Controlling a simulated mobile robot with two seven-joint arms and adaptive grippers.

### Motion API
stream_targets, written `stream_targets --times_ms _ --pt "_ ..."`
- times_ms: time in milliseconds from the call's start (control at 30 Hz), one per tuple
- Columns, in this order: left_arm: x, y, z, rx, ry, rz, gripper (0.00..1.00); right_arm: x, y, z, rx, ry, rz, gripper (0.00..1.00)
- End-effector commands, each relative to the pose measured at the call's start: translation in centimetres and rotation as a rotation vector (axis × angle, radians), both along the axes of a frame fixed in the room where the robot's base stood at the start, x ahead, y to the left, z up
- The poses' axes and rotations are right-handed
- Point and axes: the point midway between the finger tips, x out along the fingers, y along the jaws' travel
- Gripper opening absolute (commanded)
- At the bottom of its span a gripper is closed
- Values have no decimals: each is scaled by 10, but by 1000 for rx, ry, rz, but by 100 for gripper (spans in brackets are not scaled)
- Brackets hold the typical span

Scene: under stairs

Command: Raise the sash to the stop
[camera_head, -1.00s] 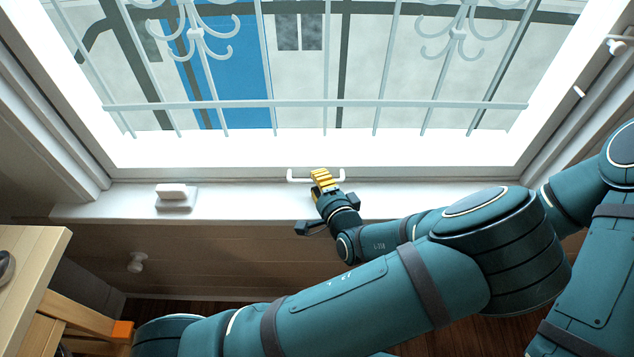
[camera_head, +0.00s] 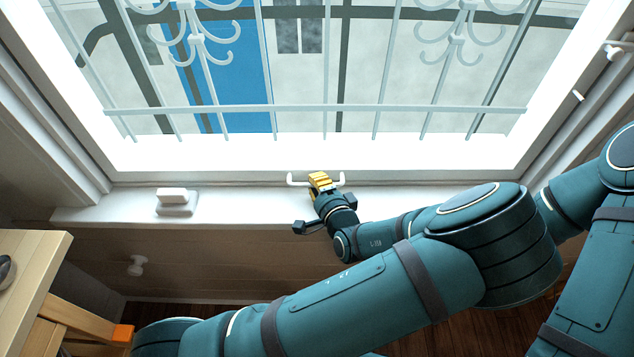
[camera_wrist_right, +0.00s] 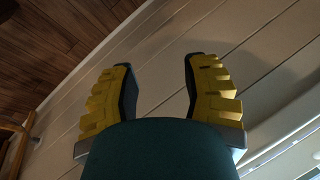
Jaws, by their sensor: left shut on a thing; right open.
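The white window sash (camera_head: 220,166) fills the upper head view, its lower rail close above the sill. I cannot tell if a gap lies under the rail. A white bar handle (camera_head: 298,181) is on the rail near the middle. My left gripper (camera_head: 320,181), with yellow fingers, is shut on this handle and covers its middle; both handle ends show. My right gripper (camera_wrist_right: 160,80) shows in the right wrist view, open, with nothing between its yellow fingers. No stop can be made out.
The white sill (camera_head: 110,210) carries a small white block-like fitting (camera_head: 175,202) at left. Pale bars (camera_head: 300,108) stand outside the glass. A wooden table (camera_head: 35,255) and an orange-tipped wooden piece (camera_head: 122,333) are at lower left.

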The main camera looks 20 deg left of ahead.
Motion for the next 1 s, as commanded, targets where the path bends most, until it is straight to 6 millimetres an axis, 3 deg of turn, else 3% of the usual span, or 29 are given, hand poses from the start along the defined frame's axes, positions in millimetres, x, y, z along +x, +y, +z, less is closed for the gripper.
stream_targets --times_ms 33,300,633,767,1000 --pt "2 1 14 5 -14 2 0 -1 0 10 0 3 1 47" --pt "3 1 49 6 -18 2 0 -3 0 47 2 9 -1 47" --pt "3 1 91 7 -19 1 0 7 -2 88 -3 -14 -21 47" --pt "3 1 100 7 -19 1 0 11 -2 97 -5 -24 -29 47" --pt "3 1 99 7 -19 1 0 12 -2 96 -7 -26 -30 47"
